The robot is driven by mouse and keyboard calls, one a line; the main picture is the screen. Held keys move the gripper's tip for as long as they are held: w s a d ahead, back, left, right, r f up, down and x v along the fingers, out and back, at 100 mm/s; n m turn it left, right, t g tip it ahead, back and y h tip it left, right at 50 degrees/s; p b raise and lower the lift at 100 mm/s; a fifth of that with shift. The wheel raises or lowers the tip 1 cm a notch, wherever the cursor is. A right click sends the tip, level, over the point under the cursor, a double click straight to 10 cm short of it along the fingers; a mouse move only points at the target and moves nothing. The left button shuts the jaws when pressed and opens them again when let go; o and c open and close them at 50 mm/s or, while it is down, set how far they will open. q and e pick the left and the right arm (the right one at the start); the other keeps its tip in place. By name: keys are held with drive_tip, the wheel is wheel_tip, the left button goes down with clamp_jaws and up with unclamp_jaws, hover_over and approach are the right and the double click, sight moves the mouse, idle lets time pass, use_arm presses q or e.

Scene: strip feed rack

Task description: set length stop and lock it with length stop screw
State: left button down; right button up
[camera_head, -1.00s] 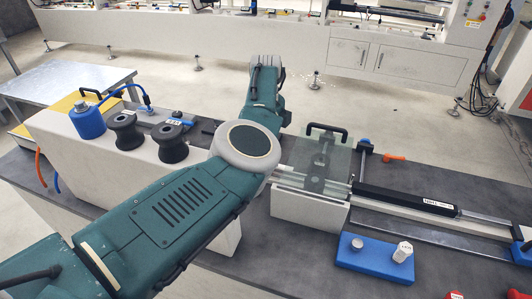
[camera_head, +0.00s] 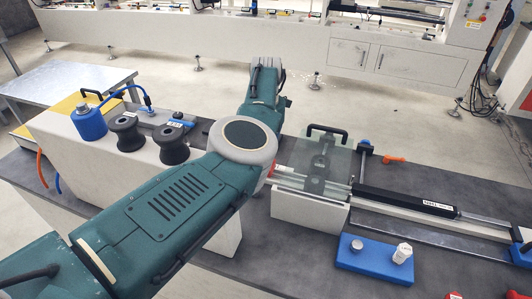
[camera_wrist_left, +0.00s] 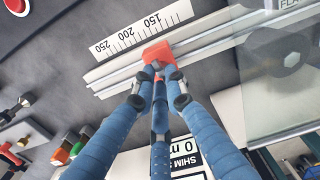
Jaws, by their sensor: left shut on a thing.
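The length stop, a red-orange block (camera_wrist_left: 157,55), sits on the pale metal rail (camera_wrist_left: 205,41) in the left wrist view. A white scale (camera_wrist_left: 140,33) marked 150, 200 and 250 runs beside the rail. My left gripper (camera_wrist_left: 160,80), with blue fingers, is shut on the red-orange block. Its fingertips hide part of the block. In the head view the left arm covers the left gripper, and a small red patch shows beside the arm. I cannot pick out the length stop screw with certainty. My right gripper is not in view.
A clear guard plate (camera_head: 308,153) with a black handle (camera_head: 326,130) stands right of the arm. Black rollers (camera_head: 126,132) and a blue bottle (camera_head: 88,122) stand left. A blue block (camera_head: 374,259) holds two pale knobs at the front right.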

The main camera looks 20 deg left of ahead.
use_arm(q)
drive_tip(key=shift+w+r, duration=0.1)
drive_tip(key=shift+r, duration=0.05)
drive_tip(key=c, duration=1.8)
unclamp_jaws()
drive_tip(key=shift+o, duration=0.2)
wheel_tip(320, 180, up, 12)
